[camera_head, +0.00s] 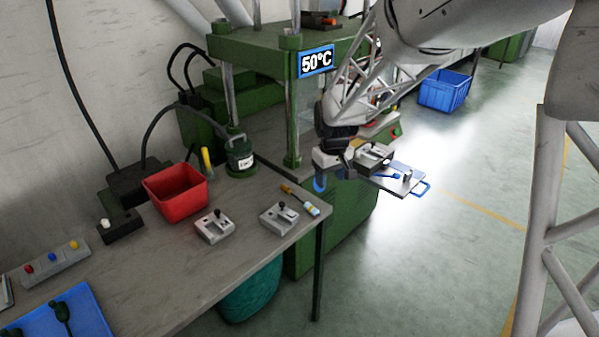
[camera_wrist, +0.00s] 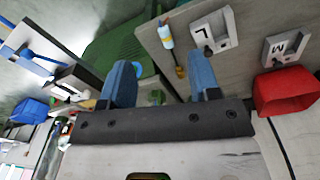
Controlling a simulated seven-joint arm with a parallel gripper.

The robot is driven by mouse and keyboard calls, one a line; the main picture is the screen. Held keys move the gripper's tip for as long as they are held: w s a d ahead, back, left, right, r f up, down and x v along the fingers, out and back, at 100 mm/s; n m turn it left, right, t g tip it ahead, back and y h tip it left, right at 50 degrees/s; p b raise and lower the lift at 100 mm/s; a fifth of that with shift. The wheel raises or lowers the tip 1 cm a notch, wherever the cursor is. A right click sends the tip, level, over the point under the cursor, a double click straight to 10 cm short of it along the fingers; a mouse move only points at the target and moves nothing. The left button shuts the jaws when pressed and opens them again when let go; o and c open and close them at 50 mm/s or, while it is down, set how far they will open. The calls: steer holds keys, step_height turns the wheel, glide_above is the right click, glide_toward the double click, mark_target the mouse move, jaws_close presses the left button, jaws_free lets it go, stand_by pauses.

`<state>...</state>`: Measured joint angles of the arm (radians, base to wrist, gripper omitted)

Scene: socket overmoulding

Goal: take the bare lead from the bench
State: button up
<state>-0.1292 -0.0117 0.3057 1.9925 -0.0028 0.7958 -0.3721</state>
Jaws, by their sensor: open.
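My gripper (camera_head: 335,178) is in front of the press, its blue fingers pointing down, apart and empty. The wrist view shows both blue fingers (camera_wrist: 162,78) spread, with nothing between them. I cannot tell for certain which thing is the bare lead. Dark green lead-like pieces (camera_head: 62,312) lie on a blue mat (camera_head: 90,302) at the lower left of the bench (camera_head: 165,290), far from my gripper. A short blue piece (camera_head: 391,176) lies on a plate (camera_head: 412,186) beyond my gripper; it also shows in the wrist view (camera_wrist: 38,58).
The press (camera_head: 290,50) reads 50°C.

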steer(key=n, duration=0.2)
glide_above(310, 205)
steer(key=shift+g, duration=0.3)
step_height(310, 205, down, 12)
steer(key=shift+r, duration=0.15)
steer(key=shift+s+f, duration=0.1)
steer(key=shift+f, duration=1.2)
steer(key=shift+f, duration=0.15)
steer(key=shift+f, duration=2.45)
steer(key=c, duration=1)
steer(key=shift+c, duration=0.2)
